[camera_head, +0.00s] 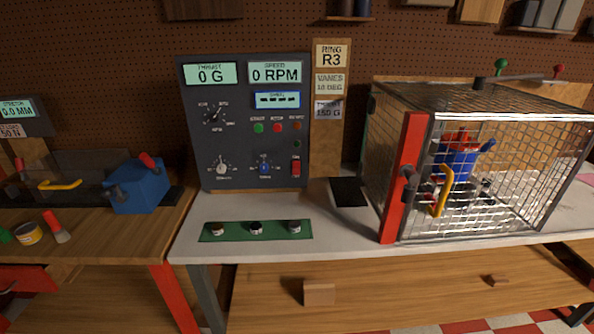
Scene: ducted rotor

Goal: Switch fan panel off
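The fan panel (243,95) is a dark grey upright board on the middle bench. Its thrust display (209,73) reads 0 G and its speed display (275,72) reads 0 RPM. A smaller display (277,100) shows dashes. A red rocker switch (296,167) sits at the lower right of the panel; I cannot tell its position. A green button (258,128) and a red button (277,128) sit mid-panel, with a selector knob (214,114) to their left. Two more knobs, one white (222,168) and one blue (264,168), are below. Neither gripper is in view.
A wire mesh cage (515,165) with a red post (403,178) and yellow handle (442,190) stands right, holding a blue ducted rotor (458,165). A green strip (275,238) with three small parts lies before the panel. A black pad (348,192) lies between panel and cage.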

